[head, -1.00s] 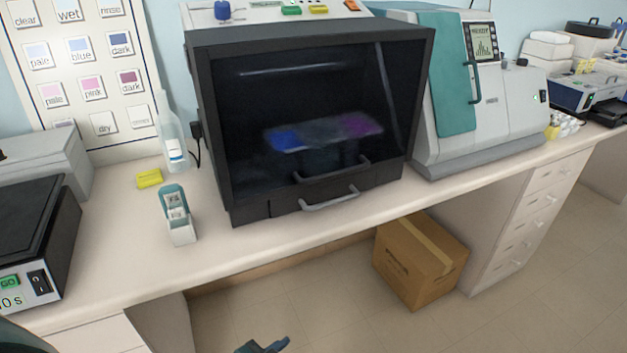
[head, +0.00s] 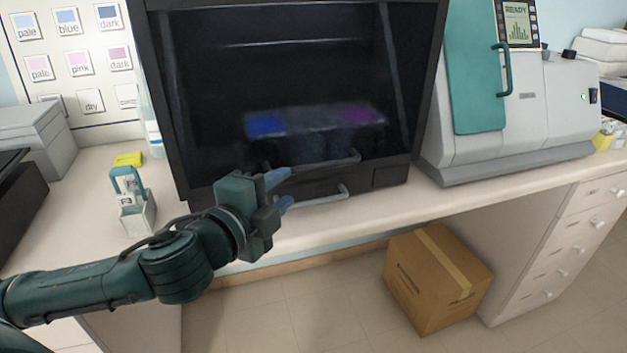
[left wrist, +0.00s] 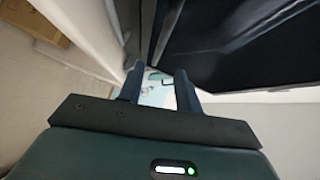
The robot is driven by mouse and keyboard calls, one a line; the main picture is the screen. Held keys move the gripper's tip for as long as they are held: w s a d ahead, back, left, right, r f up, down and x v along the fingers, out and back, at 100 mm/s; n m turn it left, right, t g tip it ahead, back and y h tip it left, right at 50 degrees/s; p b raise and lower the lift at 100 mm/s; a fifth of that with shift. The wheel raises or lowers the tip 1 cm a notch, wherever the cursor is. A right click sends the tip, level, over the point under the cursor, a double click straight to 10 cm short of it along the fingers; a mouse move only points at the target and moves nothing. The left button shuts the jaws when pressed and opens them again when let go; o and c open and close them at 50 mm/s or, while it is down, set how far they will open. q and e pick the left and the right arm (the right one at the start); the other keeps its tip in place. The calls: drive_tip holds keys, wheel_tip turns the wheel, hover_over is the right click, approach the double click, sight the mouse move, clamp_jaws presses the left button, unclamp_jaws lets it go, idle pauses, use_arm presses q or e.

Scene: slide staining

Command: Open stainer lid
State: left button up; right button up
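A black cabinet (head: 160,110) with a dark clear front stands on the bench in the head view. Blurred blue and purple patches show inside. An upper bar handle (head: 345,161) crosses the lower front, and a lighter handle (head: 330,195) sits below it. The front looks shut. My left gripper (head: 281,191) is in front of the cabinet's lower edge, near the left ends of both handles. Its fingers are apart and empty, as the left wrist view also shows (left wrist: 159,84). Contact with a handle cannot be made out. My right gripper is not in view.
A grey machine (head: 545,115) with a shut teal lid (head: 475,85), its own handle and a READY screen stands right of the cabinet. A small slide holder (head: 135,212) and a yellow block (head: 128,159) are on the bench at left. A cardboard box (head: 425,290) is on the floor.

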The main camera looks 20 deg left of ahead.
sight(311, 168)
use_arm(q)
drive_tip(key=x, duration=1)
drive_tip(key=shift+w+d+p, duration=0.1)
drive_tip(key=shift+d+p, duration=0.05)
drive_tip(key=shift+p, duration=0.25)
drive_tip(key=shift+w+d, duration=0.1)
drive_tip(key=shift+w, duration=0.35)
clamp_jaws()
